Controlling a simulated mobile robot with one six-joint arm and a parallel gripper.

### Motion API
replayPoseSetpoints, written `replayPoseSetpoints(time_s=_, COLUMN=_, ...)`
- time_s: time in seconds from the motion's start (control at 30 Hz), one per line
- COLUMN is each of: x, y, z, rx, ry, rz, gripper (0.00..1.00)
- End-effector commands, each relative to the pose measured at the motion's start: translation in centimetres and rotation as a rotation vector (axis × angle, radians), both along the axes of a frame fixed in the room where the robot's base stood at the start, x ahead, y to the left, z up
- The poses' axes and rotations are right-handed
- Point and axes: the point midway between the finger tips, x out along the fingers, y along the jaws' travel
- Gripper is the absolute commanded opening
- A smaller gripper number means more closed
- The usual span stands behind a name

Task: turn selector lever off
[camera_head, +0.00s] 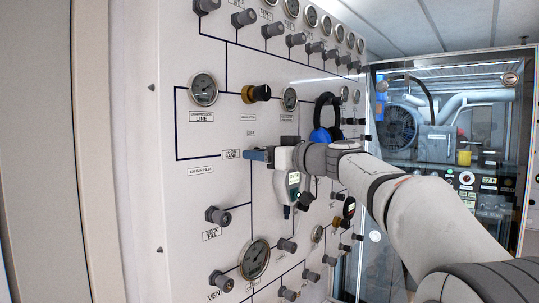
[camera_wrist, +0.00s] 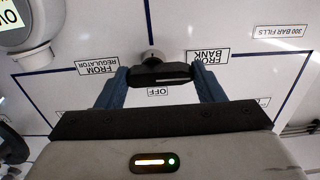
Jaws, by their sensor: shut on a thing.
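The selector lever (camera_wrist: 158,77) is a dark bar on a round grey hub. In the wrist view it lies level, its ends toward the FROM REGULATOR label (camera_wrist: 98,68) and the FROM BANK label (camera_wrist: 208,57). The OFF label (camera_wrist: 158,92) is just below it. My gripper (camera_wrist: 160,80) has its blue fingers at the lever's two ends, shut on it. In the head view my gripper (camera_head: 258,155) is against the white panel beside the FROM BANK label (camera_head: 233,155), and the lever is hidden there.
The white panel (camera_head: 175,135) carries several knobs and gauges around my gripper. A yellow-black knob (camera_head: 257,93) is above, and blue-black ear defenders (camera_head: 325,115) hang close to my wrist. A glass-fronted machine cabinet (camera_head: 440,130) stands at the right.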

Motion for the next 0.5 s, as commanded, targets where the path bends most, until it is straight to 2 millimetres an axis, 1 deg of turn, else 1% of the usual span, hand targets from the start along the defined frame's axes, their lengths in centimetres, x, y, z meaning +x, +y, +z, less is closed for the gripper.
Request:
replayPoseSetpoints(time_s=0.03, x=0.0, y=0.0, z=0.0, rx=0.000, ry=0.000, rz=0.001, gripper=0.45)
replayPoseSetpoints(time_s=0.1, x=0.0, y=0.0, z=0.0, rx=0.000, ry=0.000, rz=0.001, gripper=0.39)
replayPoseSetpoints(time_s=0.13, x=0.0, y=-1.9, z=0.0, rx=0.000, ry=0.000, rz=-0.005, gripper=0.39)
replayPoseSetpoints(time_s=0.17, x=0.0, y=-1.1, z=0.0, rx=0.000, ry=0.000, rz=-0.001, gripper=0.40)
replayPoseSetpoints(time_s=0.23, x=0.0, y=-0.5, z=0.0, rx=0.002, ry=0.002, rz=0.000, gripper=0.39)
replayPoseSetpoints(time_s=0.5, x=0.0, y=0.2, z=0.0, rx=0.050, ry=0.059, rz=0.002, gripper=0.39)
